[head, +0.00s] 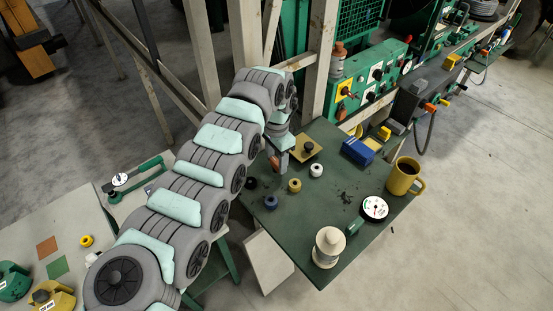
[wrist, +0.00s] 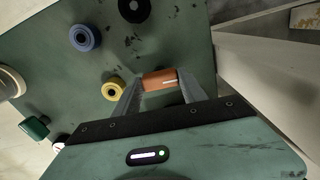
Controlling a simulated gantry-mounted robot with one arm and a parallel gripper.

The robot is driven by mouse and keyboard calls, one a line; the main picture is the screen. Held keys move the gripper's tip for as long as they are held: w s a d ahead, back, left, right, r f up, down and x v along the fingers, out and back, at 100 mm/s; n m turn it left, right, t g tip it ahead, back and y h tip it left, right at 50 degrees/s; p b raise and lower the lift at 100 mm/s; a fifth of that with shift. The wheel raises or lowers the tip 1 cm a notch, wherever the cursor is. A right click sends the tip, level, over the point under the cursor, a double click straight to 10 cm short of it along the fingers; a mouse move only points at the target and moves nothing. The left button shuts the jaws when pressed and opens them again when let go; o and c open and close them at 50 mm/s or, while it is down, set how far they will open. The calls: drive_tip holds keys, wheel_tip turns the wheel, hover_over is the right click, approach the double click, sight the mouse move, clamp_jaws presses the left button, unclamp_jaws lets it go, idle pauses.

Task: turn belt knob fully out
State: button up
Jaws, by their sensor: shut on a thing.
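My gripper (head: 277,158) is over the far left part of the dark green table. In the wrist view its two fingers (wrist: 162,92) are shut on an orange-brown cylinder (wrist: 160,79) with a pale mark. The cylinder also shows as a small orange spot in the head view (head: 275,163). I cannot tell whether it touches the table. Knobs with dark caps sit on yellow and white plates of the green control box (head: 362,88), well right of my gripper. A black knob (head: 309,147) stands on a gold plate near my gripper. No label shows which is the belt knob.
A beige post rises behind my gripper.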

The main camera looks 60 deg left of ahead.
sight(277, 161)
drive_tip(key=shift+f+n+b, duration=0.15)
drive_tip(key=shift+n+b, duration=0.15)
drive_tip(key=shift+b, duration=0.05)
drive_tip(key=shift+n, duration=0.3)
drive_tip(key=o, duration=1.4)
drive_tip(key=shift+c, duration=0.2)
drive_tip(key=shift+r, duration=0.2)
wheel_tip(277, 161, up, 11)
drive_tip(key=b, duration=0.3)
drive_tip(key=shift+w+f, duration=0.1)
drive_tip(key=shift+f, duration=0.05)
